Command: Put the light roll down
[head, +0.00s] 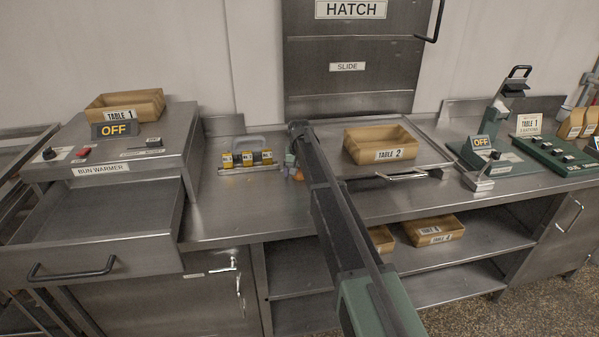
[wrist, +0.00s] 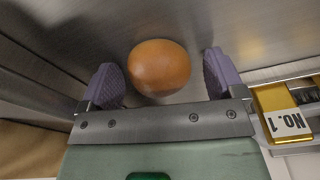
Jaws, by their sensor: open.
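One roll (wrist: 160,67), smooth and orange-brown, lies on bare steel in the wrist view. My gripper (wrist: 164,78) is open around it, with a purple-padded finger on each side and a visible gap to both. In the head view my gripper (head: 293,166) is low at the counter, between the tin rack and the Table 2 tray. Only a small orange bit of the roll (head: 298,176) shows there, partly hidden by the gripper and arm.
A rack of yellow-labelled tins (head: 248,168) stands just left of my gripper. The Table 2 tray (head: 381,143) is on the right. The bun warmer (head: 105,185), reading OFF, is at far left with its drawer out. Bare counter (head: 225,210) lies in front of the rack.

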